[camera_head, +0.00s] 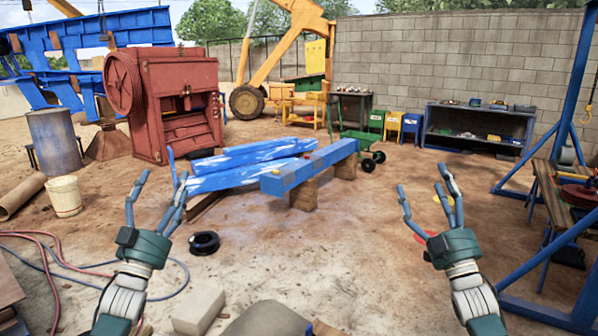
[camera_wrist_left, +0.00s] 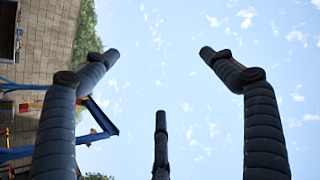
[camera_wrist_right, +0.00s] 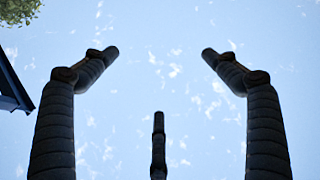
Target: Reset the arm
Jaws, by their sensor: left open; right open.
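My left gripper (camera_head: 157,205) is raised at the lower left in the head view, fingers pointing up. It is open and empty. Its spread fingers (camera_wrist_left: 160,75) show against the sky in the left wrist view. My right gripper (camera_head: 430,205) is raised at the lower right, also fingers up, open and empty. Its fingers (camera_wrist_right: 160,75) show against the sky in the right wrist view. Neither gripper touches anything.
A red jaw crusher (camera_head: 180,100) stands at the back left. Blue beams (camera_head: 308,168) lie mid-yard, one on wooden blocks. A white bucket (camera_head: 64,196), black coil (camera_head: 204,243) and pale block (camera_head: 199,307) are on the ground. A blue frame (camera_head: 560,95) stands right.

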